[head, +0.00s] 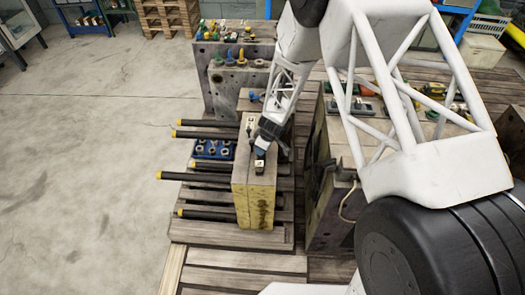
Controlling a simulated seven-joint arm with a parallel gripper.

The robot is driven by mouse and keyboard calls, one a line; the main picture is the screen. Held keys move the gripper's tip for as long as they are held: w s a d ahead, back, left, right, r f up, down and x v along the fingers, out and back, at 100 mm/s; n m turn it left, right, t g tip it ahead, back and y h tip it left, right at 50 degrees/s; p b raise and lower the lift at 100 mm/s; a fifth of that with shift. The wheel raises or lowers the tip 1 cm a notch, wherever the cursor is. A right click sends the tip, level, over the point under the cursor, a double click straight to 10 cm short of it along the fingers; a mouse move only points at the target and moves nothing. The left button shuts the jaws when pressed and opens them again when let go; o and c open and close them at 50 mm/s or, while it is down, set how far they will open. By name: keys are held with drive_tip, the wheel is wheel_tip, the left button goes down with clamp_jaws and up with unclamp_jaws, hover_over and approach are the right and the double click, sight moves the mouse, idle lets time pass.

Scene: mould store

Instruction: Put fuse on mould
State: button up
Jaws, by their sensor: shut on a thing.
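The mould (262,205) is a tall yellowish block with a grey top, standing on a wooden pallet near the middle of the head view. My gripper (260,154) points down over the mould's top face, near its middle. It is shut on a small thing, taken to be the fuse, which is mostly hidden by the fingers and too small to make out. I cannot tell whether the held thing touches the top. A small dark and pale piece (259,167) sits on the mould top just in front of the fingertips.
Black rods with yellow ends (195,178) stick out left of the mould. A blue tray (212,150) with round parts lies between them. Another block (330,205) stands close on the right, and a grey block (225,95) behind. Open concrete floor lies left.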

wheel_tip(320, 180, up, 8)
drive_tip(key=shift+f, duration=0.25)
drive_tip(key=shift+d, duration=0.1)
idle(0.8)
drive_tip(key=w+d+r+m+t+h, duration=0.1)
drive_tip(key=w+d+r+m, duration=0.4)
drive_tip(key=w+d, duration=0.6)
drive_tip(key=w+d+r+m+h, duration=0.1)
drive_tip(key=w+d+r+m, duration=0.4)
drive_tip(key=w+d, duration=0.6)
drive_tip(key=shift+w+d+t, duration=0.3)
drive_tip(key=shift+d+t, duration=0.1)
drive_tip(key=shift+d, duration=0.25)
drive_tip(key=shift+r, duration=0.1)
drive_tip(key=shift+m, duration=0.4)
drive_tip(key=shift+m+h, duration=0.9)
drive_tip(key=shift+m, duration=2)
